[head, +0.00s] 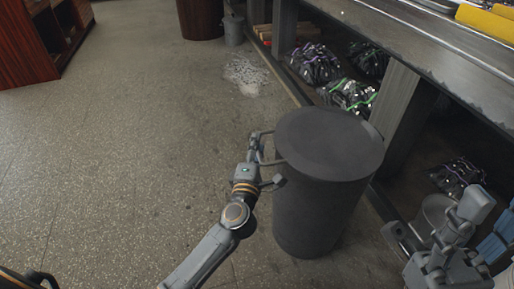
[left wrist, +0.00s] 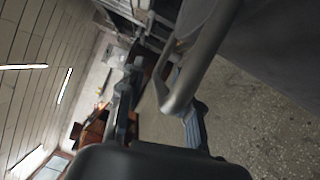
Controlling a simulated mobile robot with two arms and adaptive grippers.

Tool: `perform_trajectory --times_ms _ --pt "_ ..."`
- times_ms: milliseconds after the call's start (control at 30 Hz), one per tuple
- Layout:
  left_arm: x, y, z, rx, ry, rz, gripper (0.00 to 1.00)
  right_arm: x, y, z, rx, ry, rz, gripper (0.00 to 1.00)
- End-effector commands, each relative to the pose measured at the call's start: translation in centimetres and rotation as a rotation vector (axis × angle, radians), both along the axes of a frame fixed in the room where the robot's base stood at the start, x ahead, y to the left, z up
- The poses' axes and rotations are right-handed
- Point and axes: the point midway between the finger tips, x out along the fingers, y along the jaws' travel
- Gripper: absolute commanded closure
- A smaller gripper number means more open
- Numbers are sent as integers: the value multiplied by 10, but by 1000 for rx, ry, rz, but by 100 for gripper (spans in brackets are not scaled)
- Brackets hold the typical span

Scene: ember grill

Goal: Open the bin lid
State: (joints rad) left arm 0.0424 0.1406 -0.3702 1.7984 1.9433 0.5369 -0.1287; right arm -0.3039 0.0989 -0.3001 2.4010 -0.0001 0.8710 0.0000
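The bin (head: 312,215) is a dark grey cylinder standing on the floor in the middle of the head view. Its flat round lid (head: 335,142) lies level on top, closed. A curved grey handle (left wrist: 202,62) sticks out from the bin's left side at lid height. My left gripper (head: 272,162) is at this handle, with its fingers spread apart. In the left wrist view the handle bar reaches in between the two fingers; I cannot tell whether either touches it. My right gripper (head: 438,222) is at the lower right, fingers apart and empty, away from the bin.
A long counter (head: 430,50) runs along the right, with filled bags (head: 350,95) on the shelf below, close to the bin. A grey bucket (head: 434,212) is near my right gripper. White scraps (head: 245,74) lie on the floor behind. The floor at left is clear.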

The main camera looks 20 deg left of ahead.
Motion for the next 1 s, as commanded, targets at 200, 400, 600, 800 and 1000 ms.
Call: perform_trajectory --times_ms 200,400,600,800,1000 --pt "0 0 0 0 0 0 66 -2 -1 3 4 -11 -1 55" --pt "0 0 0 0 0 0 100 -3 -1 3 5 -10 0 55" --pt "0 0 0 0 0 0 100 -3 -1 2 6 -9 -1 55" --pt "0 0 2 2 2 1 100 0 0 4 2 4 -2 55" --pt "0 0 10 13 8 1 100 28 5 3 -40 155 -13 55"
